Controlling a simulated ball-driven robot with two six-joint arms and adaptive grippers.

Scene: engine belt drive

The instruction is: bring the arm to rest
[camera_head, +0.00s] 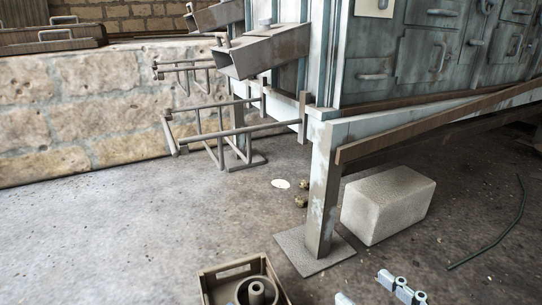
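The pale, jointed fingers of my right gripper (366,288) rise at the bottom edge, right of centre. One finger shows with its knuckles, and only the tip of the other shows. A gap lies between them with nothing held in it, and the rest of the gripper is cut off by the frame. My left gripper is not in view.
A brown open box (208,288) with a round ring-shaped part (258,291) sits at the bottom. A pale block (388,206) lies beside the leg (322,190) of a large grey-blue cabinet (425,50). The floor at left is clear up to the stone wall (80,115).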

